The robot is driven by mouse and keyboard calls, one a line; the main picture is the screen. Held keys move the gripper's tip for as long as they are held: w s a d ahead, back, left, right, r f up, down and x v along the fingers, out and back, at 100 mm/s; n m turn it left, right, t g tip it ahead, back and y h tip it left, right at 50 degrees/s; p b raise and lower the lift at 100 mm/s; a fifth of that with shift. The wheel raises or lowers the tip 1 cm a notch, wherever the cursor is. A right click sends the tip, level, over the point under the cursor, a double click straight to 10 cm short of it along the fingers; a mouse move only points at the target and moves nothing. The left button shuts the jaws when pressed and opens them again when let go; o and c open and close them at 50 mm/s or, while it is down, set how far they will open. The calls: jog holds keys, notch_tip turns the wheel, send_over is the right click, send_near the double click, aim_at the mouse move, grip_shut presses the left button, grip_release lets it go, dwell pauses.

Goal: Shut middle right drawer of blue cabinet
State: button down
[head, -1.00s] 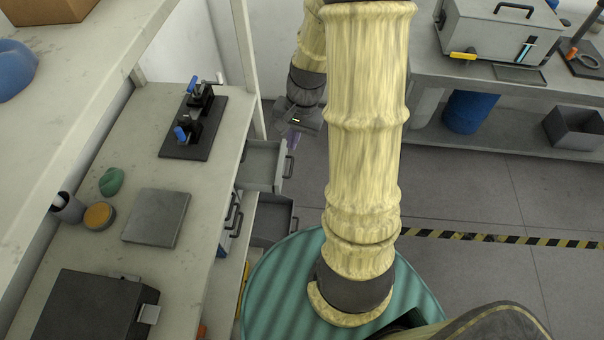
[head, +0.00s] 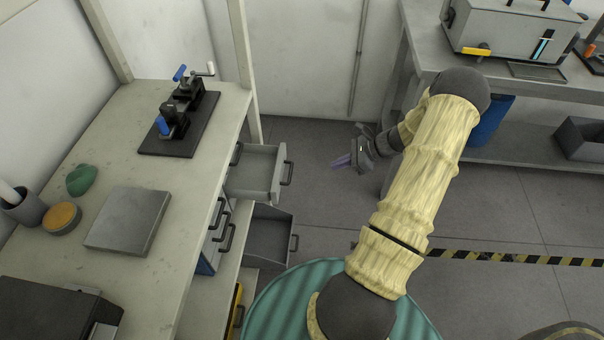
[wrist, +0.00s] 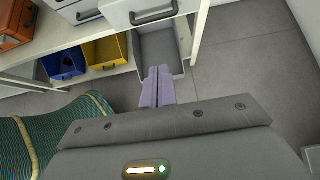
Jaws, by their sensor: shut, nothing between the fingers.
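The blue cabinet (head: 206,262) stands under the left workbench, its drawer fronts facing right. I cannot tell for sure which row each belongs to. Nearer drawers with dark handles look shut. My gripper (head: 341,162) is right of the open drawers, apart from them, with its purple fingers together and empty.
A blue bin (wrist: 63,60) and a yellow bin (wrist: 104,54) sit on a low shelf. The workbench (head: 170,205) carries a grey plate and a clamp fixture. Another bench (head: 425,52) stands at the right. Grey floor is clear between the benches.

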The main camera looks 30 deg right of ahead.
jog(key=shift+a, duration=0.1)
jog(key=w+a+r+x, duration=0.1)
jog(key=r+x, duration=0.1)
jog(key=x, duration=1)
jog(key=shift+a, duration=0.45)
jog(key=shift+w, duration=0.15)
